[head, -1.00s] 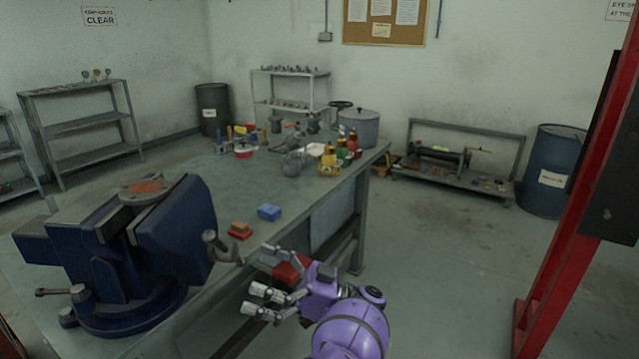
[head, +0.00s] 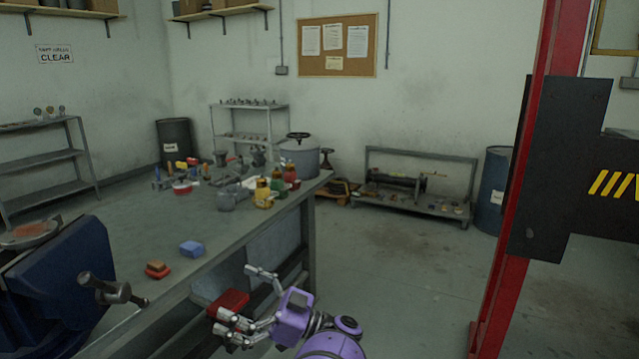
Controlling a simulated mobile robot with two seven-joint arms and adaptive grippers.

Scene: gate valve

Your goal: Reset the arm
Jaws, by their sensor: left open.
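My left gripper (head: 243,298), with silver jointed fingers on a purple arm, is at the lower middle of the head view. Its fingers are spread open, beside the front edge of the workbench (head: 110,235). A red object (head: 229,302) shows behind and between the fingers; I cannot tell whether they touch it, and no grip on it is visible. My right gripper is not in view.
A blue vise (head: 65,275) with a grey handle is cut off at left. A blue block (head: 192,248) and a red-brown block (head: 158,269) lie on the bench. A red post (head: 510,200) stands at right. The floor (head: 400,270) between is clear.

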